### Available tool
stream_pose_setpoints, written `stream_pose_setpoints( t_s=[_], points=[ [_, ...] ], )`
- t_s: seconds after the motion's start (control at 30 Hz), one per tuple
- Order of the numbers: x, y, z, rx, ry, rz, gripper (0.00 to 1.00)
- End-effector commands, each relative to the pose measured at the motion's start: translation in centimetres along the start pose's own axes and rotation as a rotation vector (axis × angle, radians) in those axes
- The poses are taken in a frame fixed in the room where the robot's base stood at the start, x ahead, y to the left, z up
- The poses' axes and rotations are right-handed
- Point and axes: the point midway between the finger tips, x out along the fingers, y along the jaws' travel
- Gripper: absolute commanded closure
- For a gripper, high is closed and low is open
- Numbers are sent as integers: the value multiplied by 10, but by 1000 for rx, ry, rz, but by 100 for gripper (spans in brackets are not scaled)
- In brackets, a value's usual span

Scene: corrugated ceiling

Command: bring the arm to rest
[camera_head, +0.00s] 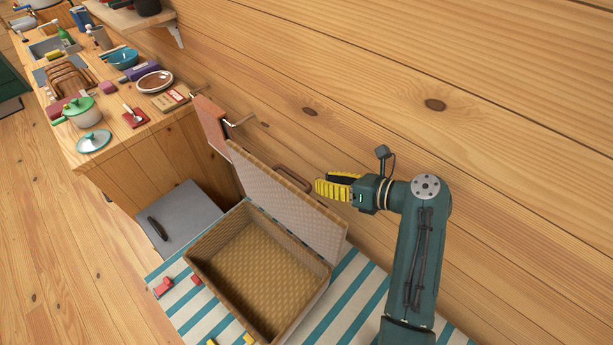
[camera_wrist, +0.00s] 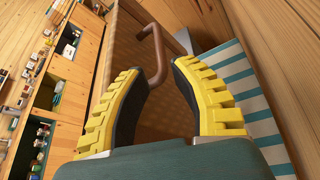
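My gripper (camera_head: 322,187) is beside the raised lid (camera_head: 285,205) of a wicker basket (camera_head: 190,270), near the lid's top edge. Its two yellow fingers stand apart with nothing held between them; the gap also shows in the wrist view (camera_wrist: 156,72). The lid's brown handle (camera_head: 292,177) is just left of the fingertips in the head view. In the wrist view the handle (camera_wrist: 158,50) appears beyond and between the fingertips; I cannot tell whether they touch it. My arm is bent, with the wrist pointing left. The basket stands open and its visible inside is empty.
The basket stands on a striped teal-and-white cloth (camera_head: 345,300), with red pieces (camera_head: 163,287) and yellow pieces (camera_head: 248,339) beside it. A wooden wall runs close behind my arm. A counter (camera_head: 150,125) with a pot (camera_head: 82,112) and dishes is at left.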

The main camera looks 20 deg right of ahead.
Motion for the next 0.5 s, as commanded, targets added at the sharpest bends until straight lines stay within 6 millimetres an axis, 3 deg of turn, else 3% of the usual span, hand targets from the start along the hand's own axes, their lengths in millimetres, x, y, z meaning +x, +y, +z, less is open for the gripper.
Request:
stream_pose_setpoints(
  t_s=[0.13,0.5],
  points=[
    [-13,0,0,0,0,0,74],
    [-14,0,0,0,1,1,74]
  ],
)
